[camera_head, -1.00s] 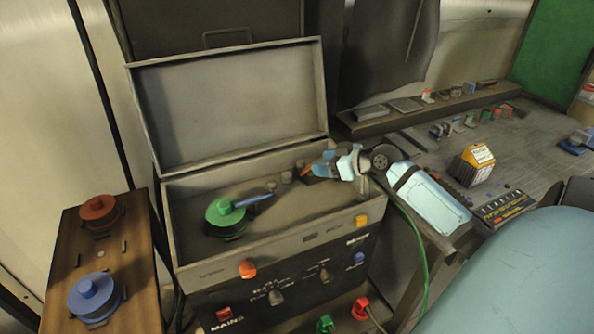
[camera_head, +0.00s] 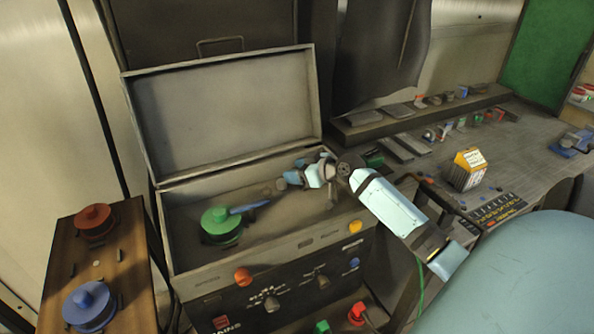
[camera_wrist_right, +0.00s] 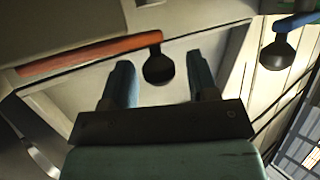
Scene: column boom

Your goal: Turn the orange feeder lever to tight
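In the right wrist view the orange lever (camera_wrist_right: 90,55) runs from the left to a dark round knob (camera_wrist_right: 158,68) at its right end. My right gripper (camera_wrist_right: 158,62) is open, with one finger on each side of that knob in the picture; I cannot tell how deep the knob sits between them. In the head view my right gripper (camera_head: 297,178) is over the back right of the open box (camera_head: 285,222), and the orange lever is hidden there. My left gripper is not in view.
A green spool (camera_head: 221,225) with a blue lever (camera_head: 250,206) sits in the box; the blue lever (camera_wrist_right: 297,22) also shows in the right wrist view. The box's lid (camera_head: 225,110) stands raised behind. A wooden board (camera_head: 65,255) with red and blue spools is at left.

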